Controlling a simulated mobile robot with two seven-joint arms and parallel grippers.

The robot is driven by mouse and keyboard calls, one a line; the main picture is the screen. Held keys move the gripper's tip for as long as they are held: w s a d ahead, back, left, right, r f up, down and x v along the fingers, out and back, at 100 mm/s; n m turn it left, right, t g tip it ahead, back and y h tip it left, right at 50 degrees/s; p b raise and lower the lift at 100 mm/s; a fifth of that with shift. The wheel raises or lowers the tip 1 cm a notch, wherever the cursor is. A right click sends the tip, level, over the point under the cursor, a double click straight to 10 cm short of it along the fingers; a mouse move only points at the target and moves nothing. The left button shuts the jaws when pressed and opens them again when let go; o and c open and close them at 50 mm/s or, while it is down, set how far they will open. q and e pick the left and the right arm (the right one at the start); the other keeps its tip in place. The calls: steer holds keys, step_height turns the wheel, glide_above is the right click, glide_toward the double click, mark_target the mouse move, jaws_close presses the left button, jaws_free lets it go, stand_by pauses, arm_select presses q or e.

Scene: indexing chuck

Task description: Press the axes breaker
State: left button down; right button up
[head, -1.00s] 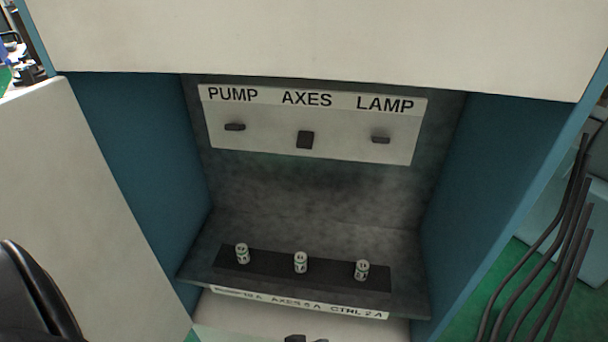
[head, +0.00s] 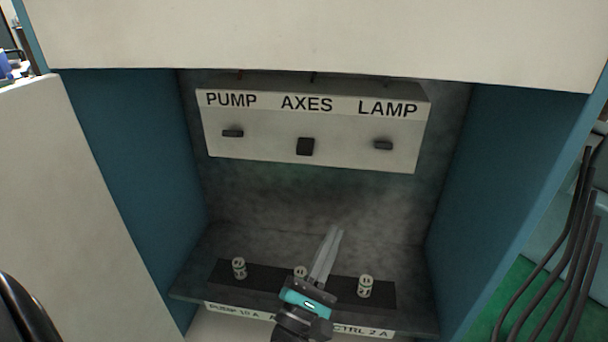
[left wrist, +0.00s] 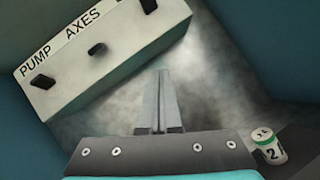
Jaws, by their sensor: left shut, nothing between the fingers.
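The axes breaker (head: 305,147) is a dark toggle under the word AXES on a white panel (head: 260,147). In the left wrist view the axes breaker (left wrist: 97,49) is up and left of the fingertips. My left gripper (head: 336,232) is shut and empty, inside the cabinet recess, below and slightly right of the axes breaker and apart from it. Its body partly hides the middle fuse. My right gripper is not in view.
A shelf below the panel carries fuses on a dark strip: left (head: 239,267), middle (head: 300,272) and right (head: 366,286). Blue cabinet walls (head: 135,170) bound the recess at both sides, and a white cover (head: 320,35) overhangs the top. The space before the back wall is free.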

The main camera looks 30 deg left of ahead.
mark_target(305, 146)
arm_select(q)
steer(key=s+a+r+n+y, duration=0.2)
steer(key=a+n+y, duration=0.3)
steer(key=n+y, duration=0.3)
steer(key=r+n, duration=0.1)
steer(key=n, duration=0.1)
steer(key=shift+s+a+n, duration=0.2)
steer(key=shift+s+n, duration=0.2)
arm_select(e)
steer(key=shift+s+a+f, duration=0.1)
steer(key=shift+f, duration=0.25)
arm_select(q)
steer(key=shift+w, duration=0.1)
steer(key=x, duration=1)
steer(key=shift+s+r+t, duration=0.2)
steer(key=shift+t, duration=0.1)
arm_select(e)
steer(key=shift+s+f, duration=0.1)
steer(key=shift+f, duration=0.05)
